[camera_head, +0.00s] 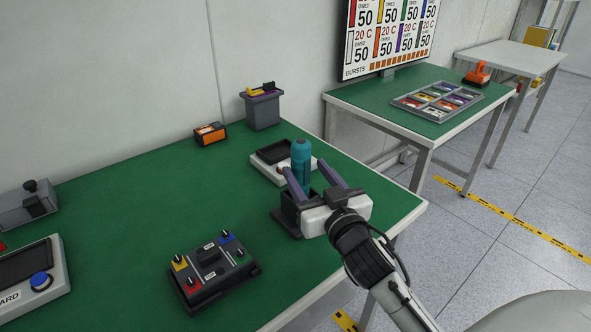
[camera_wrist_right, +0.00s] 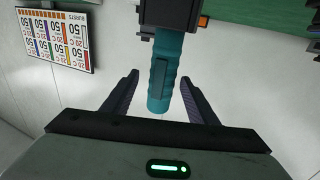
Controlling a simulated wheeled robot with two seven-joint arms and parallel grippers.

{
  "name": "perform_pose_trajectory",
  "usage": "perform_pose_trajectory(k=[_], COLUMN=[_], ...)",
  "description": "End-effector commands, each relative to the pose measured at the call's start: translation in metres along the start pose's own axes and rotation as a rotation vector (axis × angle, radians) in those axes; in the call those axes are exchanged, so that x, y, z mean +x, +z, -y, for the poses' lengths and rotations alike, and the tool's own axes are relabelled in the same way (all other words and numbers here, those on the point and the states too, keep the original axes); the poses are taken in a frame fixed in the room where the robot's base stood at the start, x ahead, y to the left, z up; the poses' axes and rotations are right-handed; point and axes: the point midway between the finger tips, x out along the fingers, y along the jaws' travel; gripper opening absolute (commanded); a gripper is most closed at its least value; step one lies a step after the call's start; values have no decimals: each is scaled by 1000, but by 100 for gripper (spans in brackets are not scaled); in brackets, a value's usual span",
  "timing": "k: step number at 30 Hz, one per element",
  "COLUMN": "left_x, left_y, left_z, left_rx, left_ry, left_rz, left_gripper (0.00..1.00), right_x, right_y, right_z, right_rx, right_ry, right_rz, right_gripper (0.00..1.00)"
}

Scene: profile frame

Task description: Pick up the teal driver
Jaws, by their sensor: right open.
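The teal driver (camera_head: 301,163) stands upright in a dark holder (camera_head: 290,214) near the right part of the green table. My right gripper (camera_head: 308,176) is open, with its two purple-grey fingers on either side of the driver in the head view. In the right wrist view the driver (camera_wrist_right: 166,75) hangs into the space between the open fingers (camera_wrist_right: 158,95); I see gaps on both sides and no contact. The lower part of the driver is hidden by the holder and the gripper. My left gripper is not in view.
A grey device with a dark screen (camera_head: 268,156) lies just behind the driver. A black box with coloured knobs (camera_head: 212,268) sits front left. An orange-black box (camera_head: 210,134) and a grey bin (camera_head: 262,110) stand at the back. The table's left middle is clear.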

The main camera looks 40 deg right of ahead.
Motion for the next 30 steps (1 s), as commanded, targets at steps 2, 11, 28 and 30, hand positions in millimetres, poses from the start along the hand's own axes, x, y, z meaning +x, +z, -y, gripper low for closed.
perform_pose_trajectory(k=[2, 11, 28, 30], left_x=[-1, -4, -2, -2], left_y=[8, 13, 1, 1], left_z=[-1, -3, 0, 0], left_rx=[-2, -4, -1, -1], left_ry=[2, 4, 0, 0], left_rz=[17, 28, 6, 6], left_gripper=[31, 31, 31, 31], right_x=[11, 41, 71, 71], right_y=[-1, 1, 4, 4], right_z=[0, 3, 5, 5], right_rx=[0, -1, 0, 0], right_ry=[0, 0, -1, -1], right_rz=[-1, 0, 2, 2], right_gripper=[53, 53, 40, 28])
